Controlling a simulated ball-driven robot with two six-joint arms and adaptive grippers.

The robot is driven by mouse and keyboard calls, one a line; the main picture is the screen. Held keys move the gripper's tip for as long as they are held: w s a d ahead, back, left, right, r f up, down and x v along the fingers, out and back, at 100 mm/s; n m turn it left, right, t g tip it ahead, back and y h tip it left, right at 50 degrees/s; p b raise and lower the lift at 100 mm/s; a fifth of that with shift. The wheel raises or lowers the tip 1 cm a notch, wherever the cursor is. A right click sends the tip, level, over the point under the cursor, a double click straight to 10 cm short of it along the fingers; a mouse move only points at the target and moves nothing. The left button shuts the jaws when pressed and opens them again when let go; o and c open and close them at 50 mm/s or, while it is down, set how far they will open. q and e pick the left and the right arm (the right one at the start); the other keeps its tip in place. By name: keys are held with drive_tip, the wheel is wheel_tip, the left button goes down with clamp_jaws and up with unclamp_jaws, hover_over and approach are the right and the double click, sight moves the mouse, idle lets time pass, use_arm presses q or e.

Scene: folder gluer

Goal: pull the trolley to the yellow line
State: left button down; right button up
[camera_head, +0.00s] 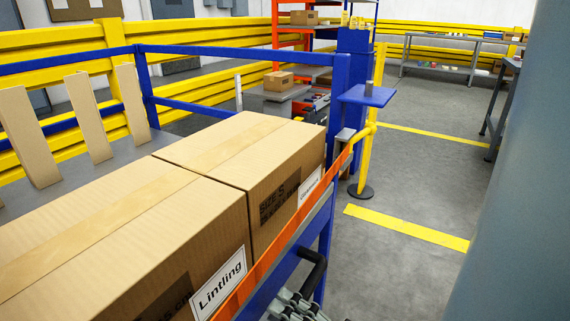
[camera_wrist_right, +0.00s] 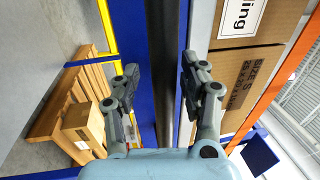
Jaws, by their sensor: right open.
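The trolley, a blue frame (camera_head: 335,115) with an orange rail (camera_head: 270,255), bears two large cardboard boxes (camera_head: 240,140), one labelled "Lintling". A black handle (camera_head: 314,268) sticks out on its near right side. My right gripper (camera_head: 297,303) is at the bottom edge, just below the handle and partly cut off. In the right wrist view my right gripper (camera_wrist_right: 160,80) is open, with a finger on either side of a black bar (camera_wrist_right: 162,40), which looks like the handle. Whether they touch it I cannot tell. A yellow line (camera_head: 405,228) lies on the floor right of the trolley. My left gripper is out of view.
A yellow post (camera_head: 366,155) on a round black base with a blue plate (camera_head: 367,95) stands close beside the trolley's far right corner. A second yellow strip (camera_head: 430,133) lies farther off. Grey floor on the right is clear. Yellow barriers (camera_head: 215,45) run behind.

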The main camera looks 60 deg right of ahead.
drive_tip(key=s+f, duration=0.2)
drive_tip(key=s, duration=0.9)
drive_tip(key=shift+s+d+f, duration=0.15)
drive_tip(key=shift+s+d, duration=0.05)
drive_tip(key=shift+s, duration=0.2)
drive_tip(key=shift+w, duration=0.1)
